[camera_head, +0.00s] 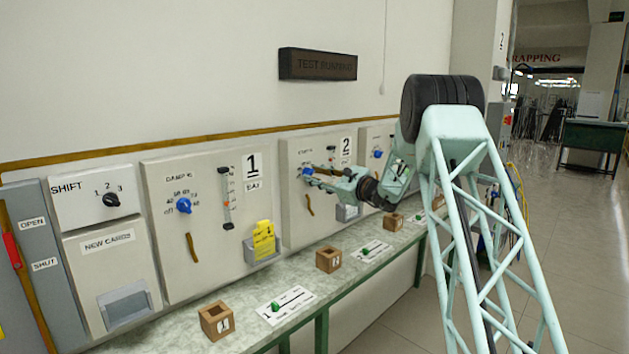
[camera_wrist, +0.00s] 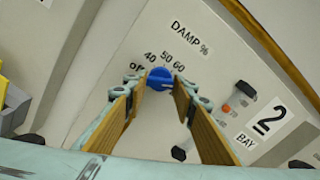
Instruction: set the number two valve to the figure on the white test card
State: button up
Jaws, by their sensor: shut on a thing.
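The number two panel (camera_head: 293,215) is on the wall, marked with a large 2 in both views. Its blue valve knob (camera_wrist: 160,76) sits below the words DAMP %, with off, 40, 50 and 60 readable around it. The knob also shows in the head view (camera_head: 306,171). My gripper (camera_wrist: 160,89) is shut on this knob, one finger on each side. The fingers hide part of the dial, and I cannot tell where the knob points. I cannot make out a white test card with a figure; the holder (camera_head: 346,212) under panel two is partly behind my arm.
The number one panel (camera_head: 160,225) at left has its own blue knob (camera_head: 184,205) and a yellow card (camera_head: 263,240) in a holder. Wooden boxes (camera_head: 217,321) and white plates with green pieces (camera_head: 286,305) line the bench below. Open floor lies at right.

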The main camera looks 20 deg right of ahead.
dwell(0.4)
jog(key=o, duration=0.9)
jog(key=shift+s+d, duration=0.1)
jog(key=shift+v, duration=5.9)
